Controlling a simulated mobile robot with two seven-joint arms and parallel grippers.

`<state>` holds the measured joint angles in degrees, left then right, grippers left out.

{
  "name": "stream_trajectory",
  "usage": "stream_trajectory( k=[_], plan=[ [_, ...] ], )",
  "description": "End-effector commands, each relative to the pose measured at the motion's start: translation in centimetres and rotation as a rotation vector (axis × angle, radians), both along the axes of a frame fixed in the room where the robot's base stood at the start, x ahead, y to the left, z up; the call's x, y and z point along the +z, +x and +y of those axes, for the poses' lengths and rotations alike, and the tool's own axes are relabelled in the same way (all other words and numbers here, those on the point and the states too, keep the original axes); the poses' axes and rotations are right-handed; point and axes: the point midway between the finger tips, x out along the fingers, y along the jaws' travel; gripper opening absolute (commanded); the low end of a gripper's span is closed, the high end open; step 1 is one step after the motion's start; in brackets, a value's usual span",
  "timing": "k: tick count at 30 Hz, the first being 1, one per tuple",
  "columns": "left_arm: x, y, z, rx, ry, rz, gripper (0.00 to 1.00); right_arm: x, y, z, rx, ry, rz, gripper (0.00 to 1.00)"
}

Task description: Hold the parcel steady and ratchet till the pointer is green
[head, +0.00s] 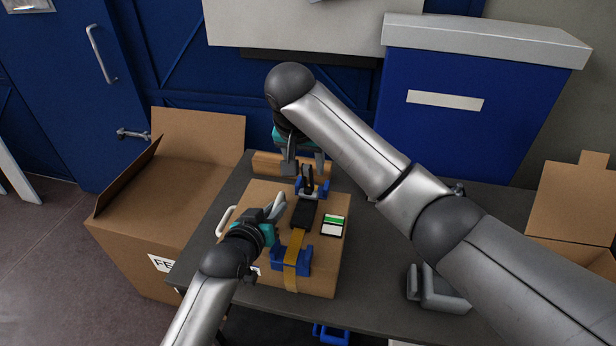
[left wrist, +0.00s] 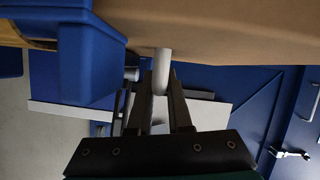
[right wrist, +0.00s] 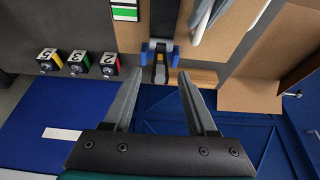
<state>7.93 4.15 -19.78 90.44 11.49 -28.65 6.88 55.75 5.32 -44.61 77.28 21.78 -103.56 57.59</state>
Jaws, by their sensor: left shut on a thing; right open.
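The cardboard parcel (head: 325,275) sits on the grey table with a yellow strap (head: 294,250) over it and blue corner pieces (head: 290,262). A black ratchet (head: 304,212) lies on the strap. A green and white gauge card (head: 333,225) is on top; its pointer is too small to read. My left gripper (head: 276,207) is over the parcel's left part, shut on a pale handle bar (left wrist: 162,72). My right gripper (head: 304,166) is open at the parcel's far edge. In the right wrist view the ratchet's end (right wrist: 160,70) appears between its fingertips.
An open carton (head: 180,185) stands left of the table (head: 400,325). A blue bin (head: 465,120) with a grey lid stands behind. Another open carton (head: 575,200) is at right. A grey fixture (head: 440,290) and several numbered blocks (right wrist: 77,62) are right of the parcel.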

Motion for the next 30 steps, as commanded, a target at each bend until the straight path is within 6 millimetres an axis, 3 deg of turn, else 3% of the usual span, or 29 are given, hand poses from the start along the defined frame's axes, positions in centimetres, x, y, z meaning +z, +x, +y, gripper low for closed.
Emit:
stream_trajectory(
  k=[3, 9, 23, 30],
  plan=[
    [0.0, 0.0, 0.0, -0.001, 0.0, 0.001, 0.0, -2.4, 0.8, -0.4, -0.001, -0.001, 0.005, 0.57],
    [0.0, 0.0, 0.0, -0.001, 0.0, 0.001, 0.0, -4.8, 1.8, -0.6, 0.0, 0.0, 0.004, 0.57],
    [0.0, 0.0, 0.0, -0.001, 0.0, 0.001, 0.0, -5.9, 2.3, -0.7, 0.0, 0.003, 0.001, 0.57],
    [0.0, 0.0, 0.0, -0.001, 0.0, 0.001, 0.0, -5.8, 2.3, -0.7, 0.0, 0.003, 0.001, 0.34]
  ],
)
